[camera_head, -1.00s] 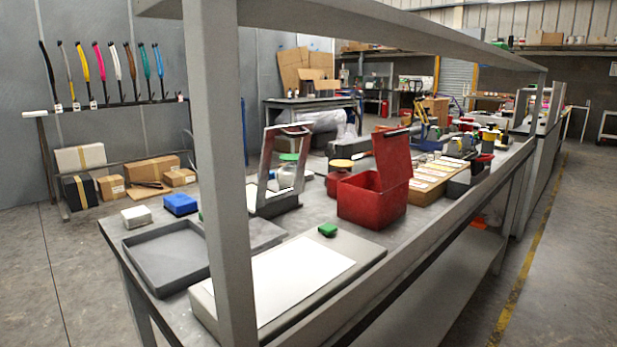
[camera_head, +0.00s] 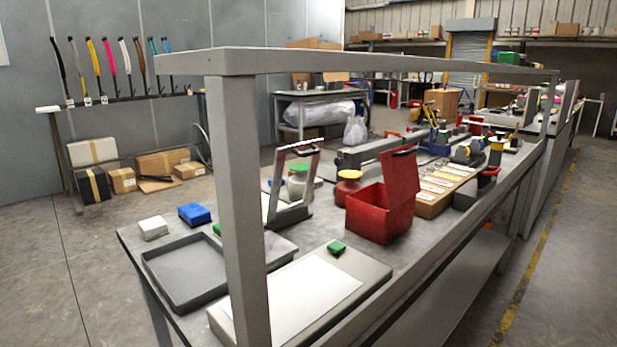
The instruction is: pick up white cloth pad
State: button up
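A small white block-shaped pad (camera_head: 153,228) lies on the grey workbench (camera_head: 295,245) at its far left corner, in the head view. It looks like the white cloth pad. A blue pad (camera_head: 194,213) lies just right of it, a little apart. A dark grey shallow tray (camera_head: 185,272) lies in front of both and looks empty. My gripper is not in view.
A grey frame post (camera_head: 243,200) and top rail (camera_head: 350,62) stand along the bench's near side. A green block (camera_head: 336,247) sits on a flat board with a white sheet (camera_head: 300,297). An open red box (camera_head: 380,210) stands right of it.

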aim_at(318, 183)
jog(key=i+j+u, duration=0.15)
jog(key=j, duration=0.2)
jog(key=j+u, duration=0.15)
jog(key=j, duration=0.25)
jog(key=i+j+u, duration=0.35)
jog(key=j, duration=0.3)
jog(key=i+j+u, duration=0.55)
jog(key=i, duration=0.3)
jog(key=i+j+u, duration=0.1)
jog(key=i+u, duration=0.15)
jog(key=i, duration=0.95)
jog(key=i+z, duration=0.2)
jog(key=i, duration=0.4)
jog(key=i+j+z, duration=0.15)
jog(key=i, duration=0.4)
jog(key=i+z, duration=0.55)
jog(key=z, duration=0.15)
jog(key=i+z, duration=0.35)
jog(key=i+l+z, duration=0.1)
jog(key=z, duration=0.25)
jog(key=i+z, duration=0.55)
jog(key=z, duration=0.15)
jog(key=i+z, duration=0.8)
jog(key=z, duration=0.2)
